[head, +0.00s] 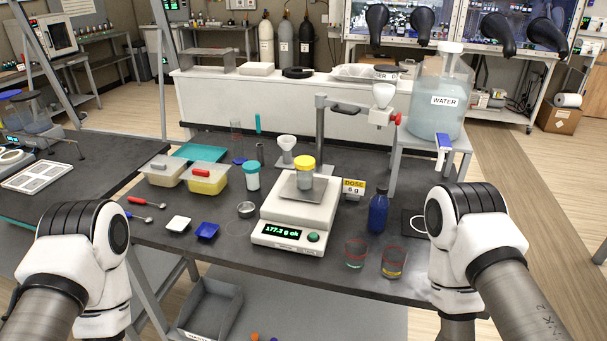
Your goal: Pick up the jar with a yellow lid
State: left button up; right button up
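The jar with a yellow lid (305,174) stands upright on the metal pan of a white balance (297,214) in the middle of the table. The balance display is lit green and seems to read 177.3 g ok. My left arm comes in at the lower left and my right arm at the lower right, both with bent white joints. Neither gripper shows in the head view, so I cannot see their fingers. Nothing is seen touching the jar.
A stand with a white funnel (383,95) rises behind the jar. A turquoise-lidded jar (252,176) is left of the balance. A blue bottle (377,211), two glasses and a dose sign (353,187) are to the right. A water tank (439,96) stands on a raised shelf.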

aim_at(305, 180)
jog(key=i+j+z, duration=0.15)
jog(key=i+j, duration=0.65)
jog(key=j, duration=0.05)
